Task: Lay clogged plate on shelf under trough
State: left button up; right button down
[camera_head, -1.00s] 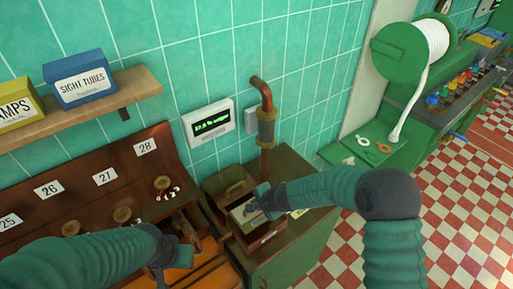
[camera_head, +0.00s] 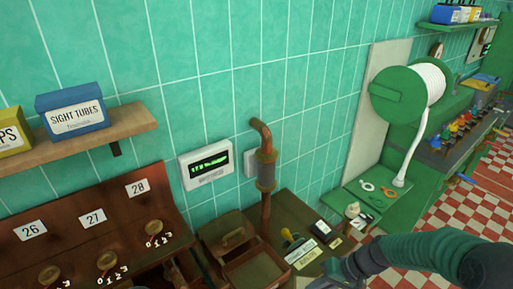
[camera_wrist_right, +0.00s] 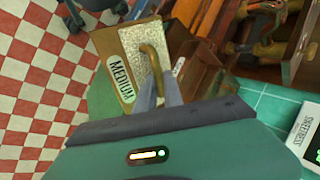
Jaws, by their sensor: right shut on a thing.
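A plate (camera_wrist_right: 137,45) with a speckled pale face, a brown edge marked MEDIUM and a curved brass handle (camera_wrist_right: 152,58) shows in the right wrist view. My right gripper (camera_wrist_right: 160,88) is shut on the handle. In the head view my right gripper (camera_head: 340,269) is low, right of the brown box (camera_head: 258,267); the plate is mostly hidden or cut off there. My left gripper cannot be made out. I cannot tell which part is the trough or its shelf.
A copper pipe (camera_head: 265,170) rises behind the box. Labelled small items (camera_head: 302,252) lie on the cabinet top beside it. A green hose reel (camera_head: 405,95) stands at right. Brass knobs (camera_head: 107,261) line the brown bench at left. Checkered floor (camera_wrist_right: 40,80) is open beside the cabinet.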

jog(key=shift+n+g, duration=0.4)
jog(key=shift+n, duration=0.3)
jog(key=s+d, duration=0.1)
jog(key=s, duration=0.1)
jog(key=s+d, duration=0.1)
jog(key=s, duration=0.1)
jog(key=shift+d+f, duration=0.1)
jog(key=shift+d, duration=0.1)
